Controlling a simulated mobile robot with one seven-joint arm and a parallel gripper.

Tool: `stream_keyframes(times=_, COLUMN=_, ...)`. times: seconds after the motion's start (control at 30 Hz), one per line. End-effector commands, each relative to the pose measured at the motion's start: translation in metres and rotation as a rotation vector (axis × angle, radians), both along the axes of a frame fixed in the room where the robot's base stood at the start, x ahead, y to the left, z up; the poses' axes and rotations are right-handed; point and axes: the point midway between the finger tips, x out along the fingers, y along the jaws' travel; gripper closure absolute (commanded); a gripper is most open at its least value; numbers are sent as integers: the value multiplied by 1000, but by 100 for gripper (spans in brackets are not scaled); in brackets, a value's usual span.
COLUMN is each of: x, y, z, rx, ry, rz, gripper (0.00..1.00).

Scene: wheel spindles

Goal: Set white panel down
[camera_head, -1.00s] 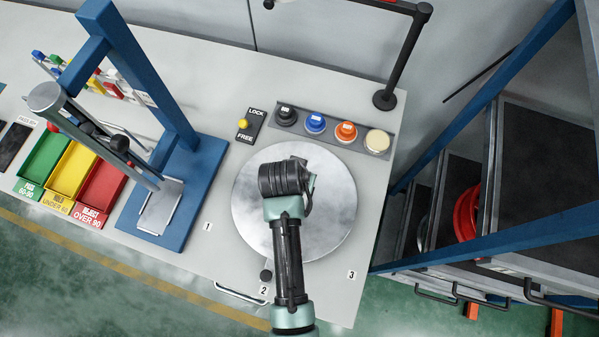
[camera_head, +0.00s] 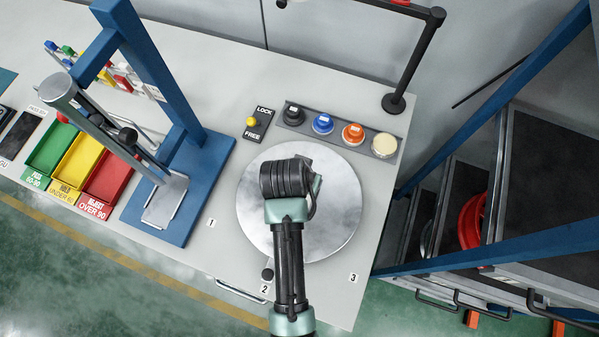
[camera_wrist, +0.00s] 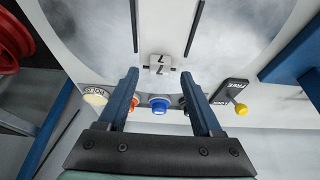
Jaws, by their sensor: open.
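A small white panel (camera_wrist: 158,64) with black markings shows over the round grey disc in the wrist view. It lies between and just beyond my fingertips, and I see no finger touching it. My gripper (camera_wrist: 158,76) is open, its two blue fingers spread apart on either side. In the head view my arm reaches over the round metal disc (camera_head: 335,215) on the bench. My wrist hides the gripper and the panel there. I cannot tell for sure whether the panel rests on the disc.
Several push buttons, including the blue one (camera_head: 323,124), line the disc's far side beside a LOCK/FREE switch (camera_head: 254,123). A blue press frame (camera_head: 200,190) and coloured bins (camera_head: 78,162) stand to the left. A blue-framed rack (camera_head: 545,235) stands to the right.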

Motion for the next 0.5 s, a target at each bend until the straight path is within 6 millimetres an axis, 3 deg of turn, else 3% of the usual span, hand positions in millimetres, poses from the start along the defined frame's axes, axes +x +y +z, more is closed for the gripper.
stream_keyframes(times=0.3, x=-22, y=7, z=57, rx=0, ry=-4, rz=0, gripper=33)
stream_keyframes(times=0.5, x=-31, y=10, z=80, rx=1, ry=-2, rz=-1, gripper=33)
